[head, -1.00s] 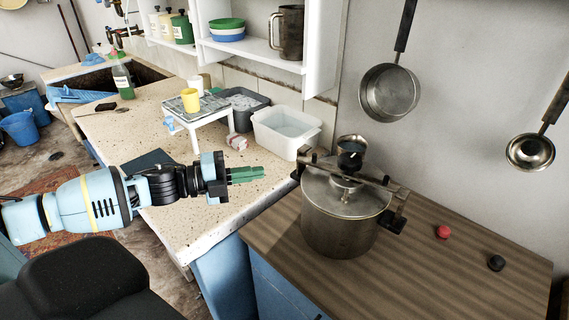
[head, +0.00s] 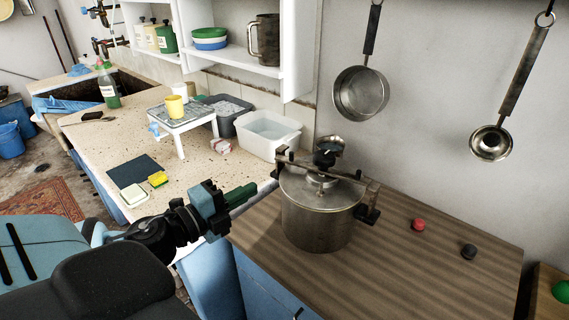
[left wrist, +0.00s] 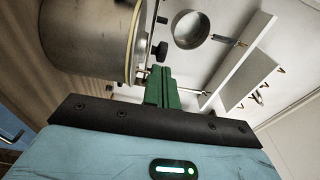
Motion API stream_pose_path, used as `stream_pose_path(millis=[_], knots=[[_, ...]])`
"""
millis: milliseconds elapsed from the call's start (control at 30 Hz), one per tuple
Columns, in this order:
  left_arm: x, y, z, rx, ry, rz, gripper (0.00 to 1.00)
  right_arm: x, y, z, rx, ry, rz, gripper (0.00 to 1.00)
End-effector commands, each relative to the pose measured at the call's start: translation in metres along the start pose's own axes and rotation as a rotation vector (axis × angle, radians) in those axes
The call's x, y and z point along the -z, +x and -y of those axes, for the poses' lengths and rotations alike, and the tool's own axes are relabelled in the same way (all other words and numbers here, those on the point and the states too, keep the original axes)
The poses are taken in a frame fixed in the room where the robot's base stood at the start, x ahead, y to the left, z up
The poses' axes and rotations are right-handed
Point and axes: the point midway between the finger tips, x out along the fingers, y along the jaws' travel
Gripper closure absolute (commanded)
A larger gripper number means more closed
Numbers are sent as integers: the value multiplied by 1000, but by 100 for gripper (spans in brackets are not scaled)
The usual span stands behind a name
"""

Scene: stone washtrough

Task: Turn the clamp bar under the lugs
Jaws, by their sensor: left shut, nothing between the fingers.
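A steel pot (head: 315,226) with a flat metal lid (head: 308,192) stands on the wooden-topped cabinet. The clamp bar (head: 350,177) lies across the lid, with a dark screw knob (head: 325,157) above its middle. A dark lug (head: 369,214) juts from the pot's right side near the bar's right end. I cannot tell whether the bar ends sit under the lugs. My left gripper (head: 250,189), with green fingers, is shut and empty, just left of the pot and apart from it. In the left wrist view the fingers (left wrist: 163,78) point past the pot's side (left wrist: 85,38). My right gripper is not in view.
A red knob (head: 418,225) and a black knob (head: 468,251) lie on the wooden top (head: 400,270) right of the pot. A white tub (head: 268,138) stands behind my gripper. A pan (head: 361,94) and a ladle (head: 491,143) hang on the wall.

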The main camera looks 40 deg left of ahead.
Motion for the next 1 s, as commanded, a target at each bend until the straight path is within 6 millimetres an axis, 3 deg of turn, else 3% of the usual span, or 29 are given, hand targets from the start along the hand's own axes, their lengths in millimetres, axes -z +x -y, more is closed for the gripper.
stream_pose_path(millis=[600, 1000], knots=[[0, 49, 0, 1, 2, -1, 100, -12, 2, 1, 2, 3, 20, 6], [-1, 80, 1, 3, 1, 1, 100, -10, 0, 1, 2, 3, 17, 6]])
